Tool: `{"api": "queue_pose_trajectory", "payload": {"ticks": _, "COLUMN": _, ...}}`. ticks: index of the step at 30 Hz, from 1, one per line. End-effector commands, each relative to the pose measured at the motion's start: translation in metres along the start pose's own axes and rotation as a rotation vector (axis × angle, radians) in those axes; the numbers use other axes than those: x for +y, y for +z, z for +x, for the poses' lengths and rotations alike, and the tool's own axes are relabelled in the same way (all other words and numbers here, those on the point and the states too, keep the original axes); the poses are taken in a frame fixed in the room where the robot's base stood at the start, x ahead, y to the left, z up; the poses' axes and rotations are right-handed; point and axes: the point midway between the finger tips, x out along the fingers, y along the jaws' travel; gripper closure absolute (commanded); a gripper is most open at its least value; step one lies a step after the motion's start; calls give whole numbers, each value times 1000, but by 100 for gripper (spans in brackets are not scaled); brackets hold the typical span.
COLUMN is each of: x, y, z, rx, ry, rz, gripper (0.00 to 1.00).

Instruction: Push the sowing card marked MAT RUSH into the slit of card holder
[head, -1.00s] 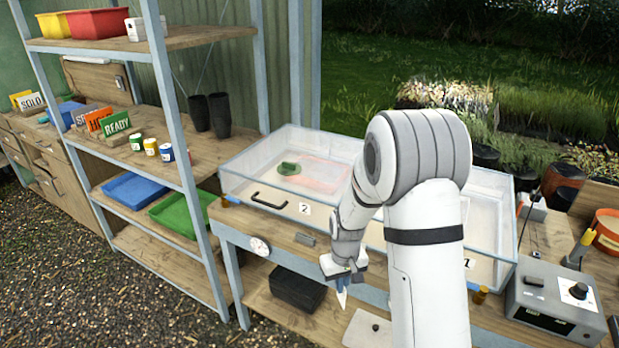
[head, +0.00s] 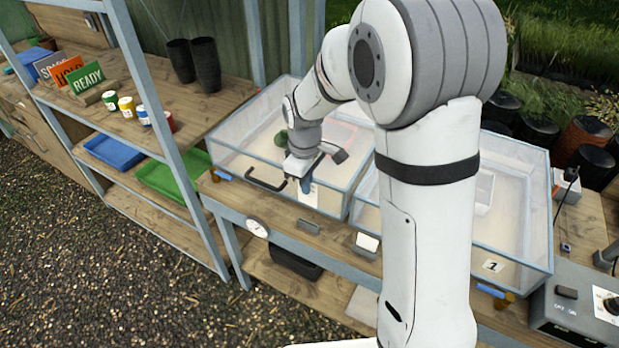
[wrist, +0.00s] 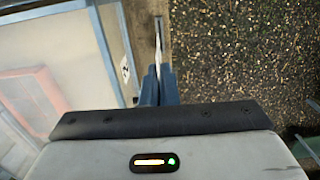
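My gripper (head: 306,186) hangs fingers-down just in front of the left clear tray's front wall, above the bench edge. In the wrist view my gripper (wrist: 158,90) is shut on a thin pale card (wrist: 158,60), seen nearly edge-on beyond the fingertips. In the head view a white patch (head: 311,196) shows below the fingers; the card and the tray's number label cannot be clearly told apart there. No lettering on the card is readable. A small grey holder-like block (head: 309,226) lies on the bench front, apart from the card. Another grey block (head: 366,244) with a white face stands to its right.
The left clear tray (head: 230,153) has a black handle (head: 266,183). A second clear tray (head: 530,262) is marked 1. Shelves at left hold signs, pots and tubs. Gravel lies open in front.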

Motion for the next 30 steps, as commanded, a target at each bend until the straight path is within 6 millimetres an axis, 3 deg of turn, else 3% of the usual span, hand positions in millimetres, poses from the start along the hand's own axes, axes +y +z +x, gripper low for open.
{"api": "queue_pose_trajectory", "payload": {"ticks": 18, "x": 1, "y": 0, "z": 63, "rx": -1, "ry": -1, "rz": 5, "gripper": 100}}
{"api": "queue_pose_trajectory", "payload": {"ticks": 30, "x": 1, "y": 0, "z": 72, "rx": -1, "ry": -1, "rz": 6, "gripper": 100}}
